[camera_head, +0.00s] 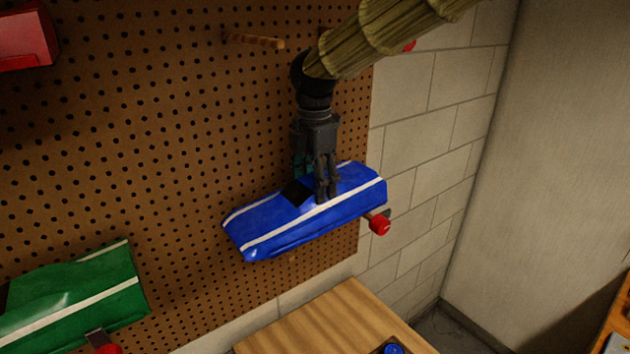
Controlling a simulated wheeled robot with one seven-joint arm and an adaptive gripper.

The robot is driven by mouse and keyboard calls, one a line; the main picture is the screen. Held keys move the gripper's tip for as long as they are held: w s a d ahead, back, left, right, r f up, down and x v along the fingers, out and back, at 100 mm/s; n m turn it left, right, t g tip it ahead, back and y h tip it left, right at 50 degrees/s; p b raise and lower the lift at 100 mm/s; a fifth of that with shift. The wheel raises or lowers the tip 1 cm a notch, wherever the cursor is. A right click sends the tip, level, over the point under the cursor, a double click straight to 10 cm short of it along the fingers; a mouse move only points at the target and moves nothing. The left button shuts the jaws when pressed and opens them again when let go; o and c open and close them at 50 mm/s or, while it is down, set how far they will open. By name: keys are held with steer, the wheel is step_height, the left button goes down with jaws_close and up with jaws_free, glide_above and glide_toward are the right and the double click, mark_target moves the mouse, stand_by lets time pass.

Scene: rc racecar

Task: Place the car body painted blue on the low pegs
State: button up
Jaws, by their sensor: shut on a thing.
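The blue car body (270,222) with white stripes is in front of the pegboard (180,130), right of the middle. It is tilted, its right end higher in the picture. My gripper (326,195) points down and is shut on the blue body near its middle. A low peg with a red tip (379,224) shows under the right end of the body. Whether the body touches this peg I cannot tell.
A green car body (75,300) hangs at lower left, a red one (25,40) at upper left. A bare wooden peg (258,41) sticks out above. A wooden table (335,325) stands below. A block wall (430,130) is at the right.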

steer(key=o, duration=1)
steer(key=shift+w+f, duration=0.1)
steer(key=shift+w, duration=0.05)
steer(key=shift+o, duration=0.2)
step_height(320, 180, up, 12)
steer(key=b, duration=0.4)
steer(key=shift+r, duration=0.2)
